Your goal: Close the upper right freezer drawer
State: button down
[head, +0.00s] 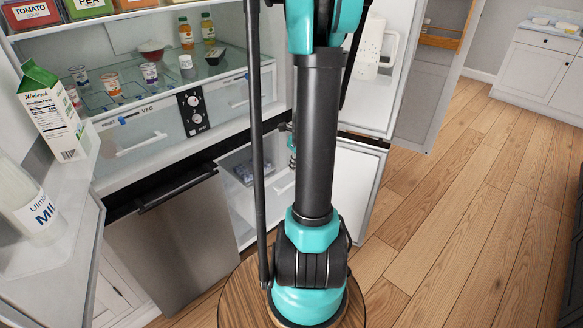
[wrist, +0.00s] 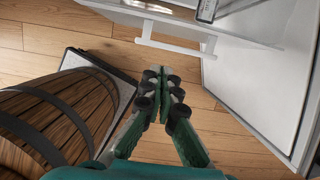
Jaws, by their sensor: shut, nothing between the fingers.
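A white freezer drawer with a bar handle (wrist: 175,47) is at the top of the wrist view, pulled out, with a few items inside. In the head view the open right freezer compartment (head: 240,205) shows behind my arm, with a dark package (head: 246,172) in the drawer; my arm hides much of it. My gripper (wrist: 163,80) is shut and empty, in front of the drawer's handle side, apart from the handle in the picture. Only a small part of the arm's end shows in the head view.
The white freezer door (wrist: 262,85) stands open right of the drawer. The left stainless front (head: 185,240) is shut. The upper fridge door (head: 60,235), holding milk, is open at left. Wooden floor (head: 480,200) is clear at right.

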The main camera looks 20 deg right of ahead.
aim_at(283, 173)
jog(key=w+f, duration=0.1)
jog(key=f, duration=0.1)
jog(key=w+a+f, duration=0.1)
jog(key=w+f, duration=0.1)
jog(key=f, duration=0.1)
jog(key=w+f, duration=0.1)
jog(key=f, duration=0.2)
jog(key=shift+w+a, duration=0.15)
jog(key=shift+a, duration=0.15)
jog(key=shift+w+a+r, duration=0.1)
jog(key=shift+w+a, duration=0.1)
jog(key=shift+w, duration=0.45)
jog(key=shift+w, duration=0.15)
